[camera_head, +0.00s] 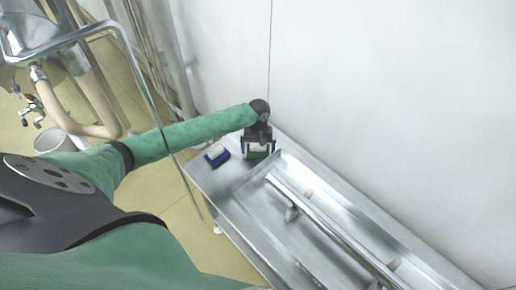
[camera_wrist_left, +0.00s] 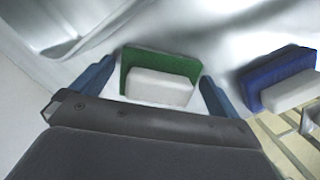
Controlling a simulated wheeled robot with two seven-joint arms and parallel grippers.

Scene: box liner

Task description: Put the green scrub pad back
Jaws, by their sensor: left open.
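The green scrub pad (camera_wrist_left: 160,61), with a white block-like layer on its near side, sits between the two fingers of my left gripper (camera_wrist_left: 155,88) in the left wrist view. The fingers stand apart, with visible gaps to the pad on both sides. In the head view my left gripper (camera_head: 258,147) reaches down over the far end of the metal counter, and the green pad (camera_head: 257,154) shows between its fingers. The pad seems to rest on the counter. My right gripper is not in view.
A blue and white scrub pad (camera_head: 217,155) lies close by, left of the gripper; it is right of it in the wrist view (camera_wrist_left: 282,78). A metal basin (camera_head: 250,212) with a bar across it fills the counter. A white wall (camera_head: 400,90) stands behind. A bucket (camera_head: 58,142) is on the floor.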

